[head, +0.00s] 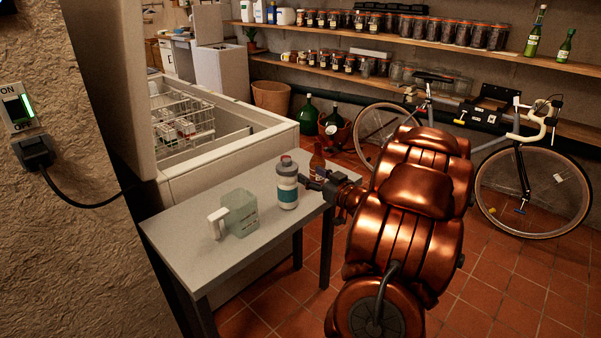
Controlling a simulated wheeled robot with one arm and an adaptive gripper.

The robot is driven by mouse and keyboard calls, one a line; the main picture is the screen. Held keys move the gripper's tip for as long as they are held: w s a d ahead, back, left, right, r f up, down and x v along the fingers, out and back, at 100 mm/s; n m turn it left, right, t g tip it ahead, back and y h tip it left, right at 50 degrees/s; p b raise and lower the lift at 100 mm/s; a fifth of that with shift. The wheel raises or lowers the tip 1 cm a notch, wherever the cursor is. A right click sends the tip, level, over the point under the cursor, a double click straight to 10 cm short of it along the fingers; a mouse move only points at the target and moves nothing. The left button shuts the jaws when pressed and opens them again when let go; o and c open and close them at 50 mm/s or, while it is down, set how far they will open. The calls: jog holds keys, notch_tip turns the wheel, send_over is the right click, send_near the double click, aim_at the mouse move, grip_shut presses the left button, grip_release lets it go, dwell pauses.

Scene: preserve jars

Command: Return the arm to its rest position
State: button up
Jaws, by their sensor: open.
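My gripper (314,182) is at the right side of the small grey table, at the end of my copper-coloured arm. It is open, with its fingers pointing left toward a white bottle (288,188) with a teal label and a reddish cap. The bottle stands upright on the table. I cannot tell whether the fingertips touch it. A brown bottle (317,160) shows partly behind the gripper; its lower part is hidden. My arm covers part of the floor and the bicycle.
A clear measuring jug (240,213) with a white handle stands on the table (180,245). An open chest freezer (235,155) with a wire basket is behind it. A bicycle (530,185) leans at the right below jar shelves (400,33). Tiled floor (510,290) is clear at lower right.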

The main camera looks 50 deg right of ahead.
jog(key=shift+w, duration=0.1)
jog(key=a+r+g+h+p, duration=0.3)
jog(key=a+g+p, duration=0.2)
jog(key=a+g, duration=0.65)
jog(key=s+a+r+n+g+y+p, duration=0.1)
jog(key=s+a+g+y, duration=0.4)
jog(key=s+a, duration=2.1)
jog(key=a+r+g+p, duration=0.1)
jog(key=a+g+p, duration=0.1)
jog(key=a, duration=0.2)
jog(key=shift+s+a+r+n+p, duration=0.25)
jog(key=shift+s+a+n+p, duration=0.05)
jog(key=shift+s+a+n, duration=0.1)
jog(key=shift+d+g, duration=0.1)
jog(key=shift+g, duration=0.15)
